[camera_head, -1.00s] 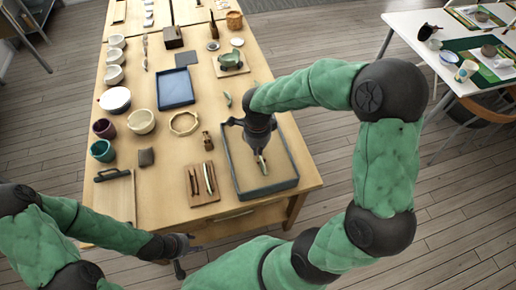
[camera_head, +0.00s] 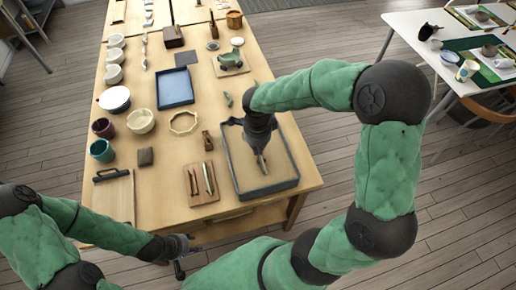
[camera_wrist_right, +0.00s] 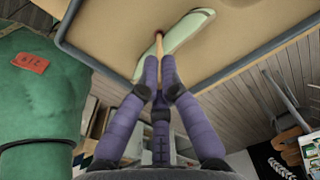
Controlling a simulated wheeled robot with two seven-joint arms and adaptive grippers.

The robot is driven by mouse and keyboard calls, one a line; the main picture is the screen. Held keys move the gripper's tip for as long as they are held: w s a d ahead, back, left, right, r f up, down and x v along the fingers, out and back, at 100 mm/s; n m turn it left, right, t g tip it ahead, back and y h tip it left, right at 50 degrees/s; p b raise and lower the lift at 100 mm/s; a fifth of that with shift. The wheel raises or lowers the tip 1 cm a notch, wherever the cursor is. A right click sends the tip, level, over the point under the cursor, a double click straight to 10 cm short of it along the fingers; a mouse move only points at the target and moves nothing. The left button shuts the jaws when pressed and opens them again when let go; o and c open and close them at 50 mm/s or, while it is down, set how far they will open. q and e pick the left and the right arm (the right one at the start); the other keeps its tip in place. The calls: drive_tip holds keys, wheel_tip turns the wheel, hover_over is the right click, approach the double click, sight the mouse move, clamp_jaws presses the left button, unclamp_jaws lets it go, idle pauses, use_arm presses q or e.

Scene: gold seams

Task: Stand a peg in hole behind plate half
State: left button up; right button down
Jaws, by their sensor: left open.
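A shallow sand tray (camera_head: 268,189) stands at the near right of the table. A pale green plate half (camera_head: 262,165) is in it, and shows in the right wrist view (camera_wrist_right: 190,30). My right gripper (camera_wrist_right: 160,75) points down over the tray, its fingers closed around a thin light wooden peg (camera_wrist_right: 158,50). The peg's far end is at a small dark reddish spot on the sand beside the plate half. I cannot tell how deep it sits, or whether it touches the plate half. My left gripper (camera_head: 186,256) is open and empty, off the table's near edge.
A small board (camera_head: 202,196) with slim pieces on it lies left of the tray. A blue tray (camera_head: 175,101), bowls (camera_head: 141,121) and a green curved piece (camera_head: 228,99) are farther back. Bare tabletop (camera_head: 165,165) shows left of the small board.

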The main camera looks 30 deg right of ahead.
drive_tip(key=shift+f+b, duration=1.4)
drive_tip(key=shift+b, duration=0.05)
idle(0.9)
drive_tip(key=shift+r, duration=0.2)
idle(0.5)
drive_tip(key=shift+r+p, duration=1.65)
drive_tip(key=shift+r, duration=0.8)
drive_tip(key=shift+f, duration=0.2)
drive_tip(key=shift+f+n+b, duration=0.3)
drive_tip(key=shift+f+b, duration=0.25)
drive_tip(key=shift+b, duration=0.05)
drive_tip(key=shift+f+b, duration=0.5)
drive_tip(key=shift+b, duration=0.35)
idle(0.9)
